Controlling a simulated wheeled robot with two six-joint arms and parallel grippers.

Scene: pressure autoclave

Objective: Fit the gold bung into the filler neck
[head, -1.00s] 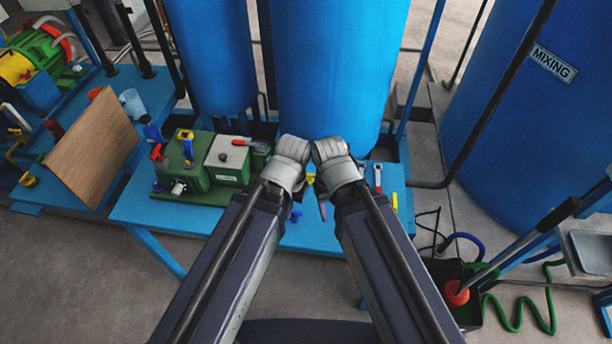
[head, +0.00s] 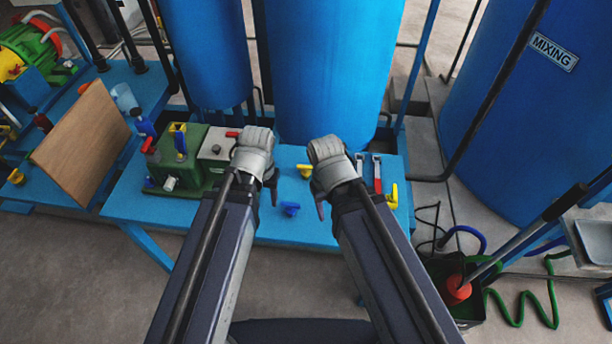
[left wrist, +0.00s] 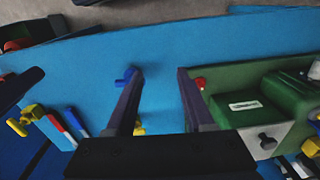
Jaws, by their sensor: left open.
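My left gripper (head: 264,192) is over the blue table beside the green machine. In the left wrist view its two fingers (left wrist: 157,75) are apart with blue tabletop between them. My right gripper (head: 322,205) is over the table's right part; its jaws are mostly hidden by its wrist. A small yellow-gold piece (head: 304,170) lies on the table between the grippers, apart from both; I cannot tell if it is the bung. Another yellow piece (head: 392,196) lies at the right edge. The green machine (head: 205,145) stands on the left; I cannot make out which part is the filler neck.
A small blue piece (head: 290,208) lies near the table's front; it also shows in the left wrist view (left wrist: 125,77). A red-handled tool (head: 377,175) lies at the right. A brown board (head: 82,143) leans on the left. Blue tanks (head: 325,70) stand behind.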

